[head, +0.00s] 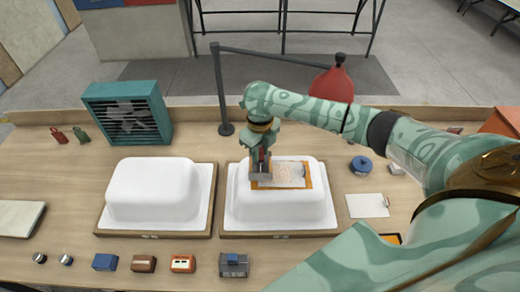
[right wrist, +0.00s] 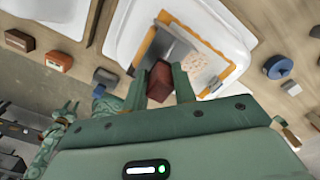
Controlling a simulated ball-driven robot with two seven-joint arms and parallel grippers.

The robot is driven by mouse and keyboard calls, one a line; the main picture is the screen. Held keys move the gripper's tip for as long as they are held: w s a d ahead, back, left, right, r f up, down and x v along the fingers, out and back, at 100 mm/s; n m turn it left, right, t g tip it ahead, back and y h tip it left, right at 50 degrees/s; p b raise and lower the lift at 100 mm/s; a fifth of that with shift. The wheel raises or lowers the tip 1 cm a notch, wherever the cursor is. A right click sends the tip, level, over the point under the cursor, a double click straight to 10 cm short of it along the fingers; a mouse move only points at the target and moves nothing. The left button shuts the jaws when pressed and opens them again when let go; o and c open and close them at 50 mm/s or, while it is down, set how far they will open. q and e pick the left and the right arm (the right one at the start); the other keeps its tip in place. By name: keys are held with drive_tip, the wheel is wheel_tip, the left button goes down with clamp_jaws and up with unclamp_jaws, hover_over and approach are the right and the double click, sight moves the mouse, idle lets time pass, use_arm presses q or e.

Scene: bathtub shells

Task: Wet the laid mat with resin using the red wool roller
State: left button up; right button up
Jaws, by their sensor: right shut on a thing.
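My right gripper (head: 261,152) is shut on a tool with a dark red block (right wrist: 160,82) between the fingers and a flat grey part (right wrist: 167,46) beyond it. I cannot tell for sure that it is the red wool roller. The grey part is over the left side of the laid mat (head: 284,175), a pale patch with an orange border, on top of the right white tub shell (head: 280,211). The mat also shows in the right wrist view (right wrist: 204,67). Contact between tool and mat is unclear. My left gripper is not in view.
A second white shell (head: 150,190) stands left on its wooden tray. A teal fan box (head: 128,112) is behind it. Small blocks, including an orange one (head: 182,264), line the front. A blue round thing (head: 361,165) and white sheet (head: 367,206) lie right. A dark post (head: 222,90) stands behind.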

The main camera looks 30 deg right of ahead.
drive_tip(key=shift+f+b, duration=0.55)
drive_tip(key=shift+f, duration=0.6)
drive_tip(key=shift+p, duration=0.3)
idle(0.9)
drive_tip(key=shift+s+d+p, duration=0.4)
drive_tip(key=shift+s+d, duration=0.05)
drive_tip(key=shift+d, duration=0.2)
drive_tip(key=shift+s+d+p, duration=0.35)
drive_tip(key=shift+s+d, duration=0.05)
drive_tip(key=shift+d, duration=0.2)
drive_tip(key=shift+s+d+f+p, duration=0.1)
drive_tip(key=shift+s+d+p, duration=0.35)
drive_tip(key=shift+d, duration=0.3)
drive_tip(key=shift+s+d+f+p, duration=0.1)
drive_tip(key=shift+s+d+p, duration=0.1)
drive_tip(key=shift+s+d, duration=0.4)
drive_tip(key=shift+s+d+f+p, duration=0.15)
drive_tip(key=shift+s+d, duration=0.2)
drive_tip(key=shift+d, duration=0.25)
drive_tip(key=shift+s+d+r+p, duration=0.1)
drive_tip(key=shift+s+d+p, duration=0.2)
drive_tip(key=shift+d, duration=0.35)
drive_tip(key=shift+s+d+f+p, duration=0.1)
drive_tip(key=shift+s+d, duration=0.3)
drive_tip(key=shift+d, duration=0.2)
drive_tip(key=shift+c, duration=0.3)
drive_tip(key=shift+s+d, duration=0.1)
drive_tip(key=shift+d, duration=0.1)
drive_tip(key=shift+c, duration=0.5)
